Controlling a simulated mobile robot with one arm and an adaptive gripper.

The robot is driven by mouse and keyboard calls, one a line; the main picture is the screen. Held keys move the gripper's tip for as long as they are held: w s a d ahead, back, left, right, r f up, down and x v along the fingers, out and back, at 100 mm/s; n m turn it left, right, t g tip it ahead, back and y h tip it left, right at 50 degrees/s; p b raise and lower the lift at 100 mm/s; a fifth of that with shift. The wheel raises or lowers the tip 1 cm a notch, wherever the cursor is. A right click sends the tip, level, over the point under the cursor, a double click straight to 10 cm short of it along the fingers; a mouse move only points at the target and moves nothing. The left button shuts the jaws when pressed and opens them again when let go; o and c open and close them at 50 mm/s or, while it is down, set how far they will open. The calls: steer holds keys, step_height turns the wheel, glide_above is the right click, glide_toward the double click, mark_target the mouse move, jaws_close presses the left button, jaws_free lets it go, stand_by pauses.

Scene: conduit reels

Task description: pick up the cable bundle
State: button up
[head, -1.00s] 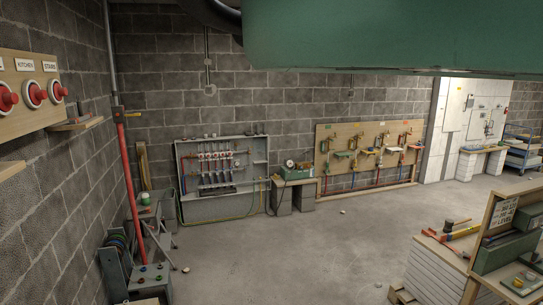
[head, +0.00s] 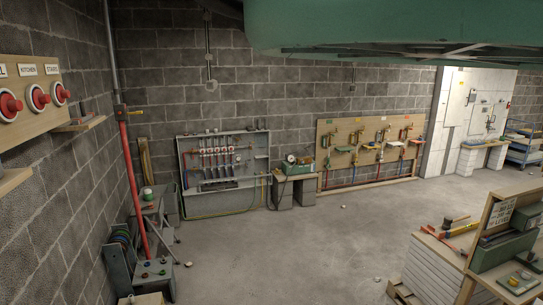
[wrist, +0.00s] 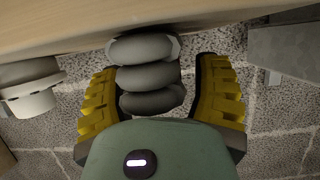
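In the wrist view, a grey bundle (wrist: 147,75) of stacked, rounded, ribbed segments lies between the two yellow-padded fingers of my gripper (wrist: 158,98). It looks like the cable bundle, though I cannot tell for certain. The fingers are spread, one on each side. A narrow gap shows at the right finger; I cannot tell whether the left finger touches. The bundle's upper end meets a pale wooden board (wrist: 90,22). My green palm hides its lower end. My gripper is not visible in the head view.
A white round fitting (wrist: 30,88) is left of my fingers and a grey block (wrist: 287,48) is right. The floor (head: 290,245) is largely clear.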

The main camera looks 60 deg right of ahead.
jaws_close()
stand_by(0.3)
steer(key=shift+r+b, duration=0.2)
steer(key=shift+b, duration=0.25)
step_height(320, 180, up, 3)
steer(key=b, duration=0.3)
steer(key=shift+d+f, duration=0.1)
steer(key=shift+s+b, duration=0.3)
steer(key=shift+b, duration=0.25)
steer(key=s+d+r+b, duration=0.1)
steer(key=s+d+b, duration=0.1)
steer(key=s+b, duration=0.2)
steer(key=s+d+r+b, duration=0.1)
steer(key=s+b, duration=0.4)
steer(key=s, duration=0.5)
steer(key=shift+s+d, duration=0.4)
steer(key=shift+d, duration=0.2)
